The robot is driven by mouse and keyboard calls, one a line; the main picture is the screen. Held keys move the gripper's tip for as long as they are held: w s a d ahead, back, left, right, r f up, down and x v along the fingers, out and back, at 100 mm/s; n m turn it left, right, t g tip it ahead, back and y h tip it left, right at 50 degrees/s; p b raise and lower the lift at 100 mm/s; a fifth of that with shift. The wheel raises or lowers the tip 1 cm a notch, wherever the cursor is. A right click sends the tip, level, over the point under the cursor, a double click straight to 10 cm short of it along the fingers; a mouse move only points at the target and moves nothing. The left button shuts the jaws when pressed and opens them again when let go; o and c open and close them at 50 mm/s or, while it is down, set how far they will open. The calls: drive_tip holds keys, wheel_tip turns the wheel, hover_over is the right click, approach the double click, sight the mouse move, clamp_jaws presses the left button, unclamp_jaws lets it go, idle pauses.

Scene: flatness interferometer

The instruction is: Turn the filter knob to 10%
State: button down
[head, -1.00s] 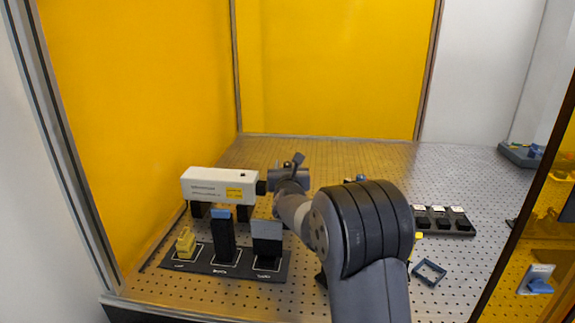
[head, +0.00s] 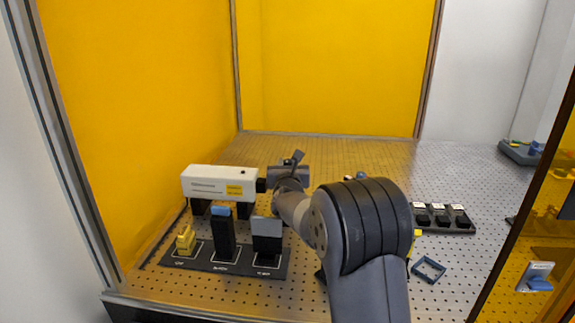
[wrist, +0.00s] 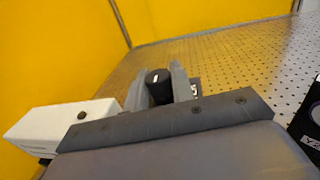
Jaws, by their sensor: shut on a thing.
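The filter knob (wrist: 158,88) is a black round knob with a white mark on top, seen in the wrist view. My gripper (wrist: 160,84) is shut on it, one grey finger on each side. The white mark points roughly away from my wrist. A small dark plate with pale lettering (wrist: 195,88) shows just right of the right finger, mostly hidden, and I cannot read its setting. In the head view my gripper (head: 288,176) is beside the right end of the white laser box (head: 217,183), and the knob is hidden there.
A black tray (head: 190,263) with a yellow block, a tall black block and a grey block stands in front of the box. A dark rack (head: 443,229) and a square frame (head: 428,270) lie to the right. Yellow walls bound the left and back.

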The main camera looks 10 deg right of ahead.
sight(288, 161)
drive_tip(key=shift+a+m+h, duration=0.1)
drive_tip(key=shift+m+h, duration=0.4)
drive_tip(key=shift+h, duration=0.2)
drive_tip(key=shift+m+g+h, duration=0.4)
drive_tip(key=shift+m+h, duration=0.1)
drive_tip(key=shift+h, duration=0.3)
drive_tip(key=c, duration=2.2)
unclamp_jaws()
drive_tip(key=shift+m+g+h, duration=1.4)
drive_tip(key=shift+m+h, duration=0.4)
drive_tip(key=shift+h, duration=0.9)
drive_tip(key=c, duration=1.3)
unclamp_jaws()
drive_tip(key=shift+m, duration=0.3)
drive_tip(key=shift+o, duration=0.2)
wheel_tip(288, 161, up, 10)
drive_tip(key=shift+o, duration=0.3)
